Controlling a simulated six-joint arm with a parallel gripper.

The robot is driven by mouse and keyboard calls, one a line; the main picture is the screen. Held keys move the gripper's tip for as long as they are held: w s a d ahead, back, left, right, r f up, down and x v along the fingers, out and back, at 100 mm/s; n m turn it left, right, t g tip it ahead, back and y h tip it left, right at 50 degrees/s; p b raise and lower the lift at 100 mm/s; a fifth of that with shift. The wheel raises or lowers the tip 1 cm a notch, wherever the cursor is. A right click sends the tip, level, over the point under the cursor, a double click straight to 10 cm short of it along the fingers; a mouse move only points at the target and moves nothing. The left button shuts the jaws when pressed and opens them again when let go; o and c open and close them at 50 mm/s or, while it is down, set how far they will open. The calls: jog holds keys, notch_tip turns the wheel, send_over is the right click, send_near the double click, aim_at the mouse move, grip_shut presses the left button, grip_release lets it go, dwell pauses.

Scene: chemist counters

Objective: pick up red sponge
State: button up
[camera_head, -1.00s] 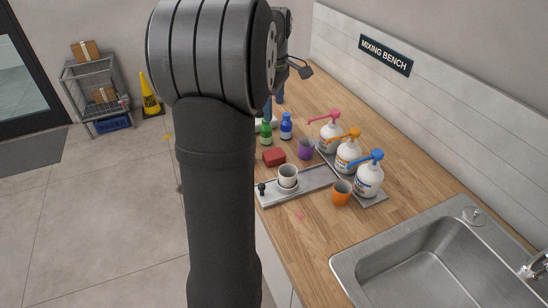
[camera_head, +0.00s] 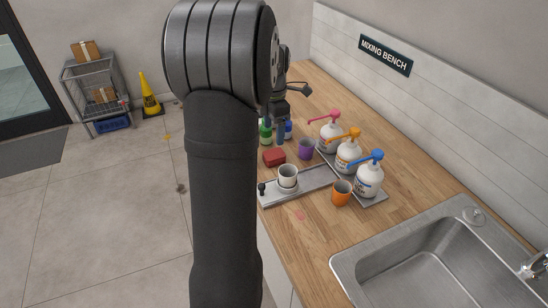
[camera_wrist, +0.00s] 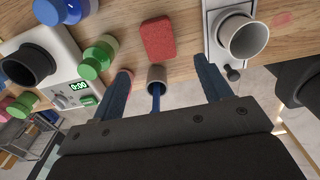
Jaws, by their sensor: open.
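The red sponge (camera_head: 274,157) lies on the wooden counter, left of the purple cup and behind the metal tray. In the wrist view the sponge (camera_wrist: 158,39) lies flat beyond my fingertips, roughly centred between them. My gripper (camera_wrist: 163,67) is open, with its two blue fingers spread apart and apart from the sponge. In the head view my gripper (camera_head: 281,130) hangs behind the sponge, in front of the bottles and partly hidden by my arm.
A white cup (camera_head: 287,176) stands on the metal tray (camera_head: 315,181) close to the sponge. A purple cup (camera_head: 305,149), green bottle (camera_head: 265,132) and blue bottle (camera_head: 288,130) are near. An orange cup (camera_head: 341,193) and pump bottles (camera_head: 368,180) stand right, before the sink (camera_head: 430,270).

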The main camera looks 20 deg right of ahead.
aim_at(274, 154)
notch_tip(274, 154, down, 9)
jog(key=shift+d+f, duration=0.1)
dwell(0.4)
jog(key=shift+c, duration=0.4)
jog(key=c, duration=1.1)
jog(key=shift+o, duration=0.2)
jog(key=shift+r, duration=0.2)
notch_tip(274, 154, up, 10)
jog(key=shift+f, duration=0.1)
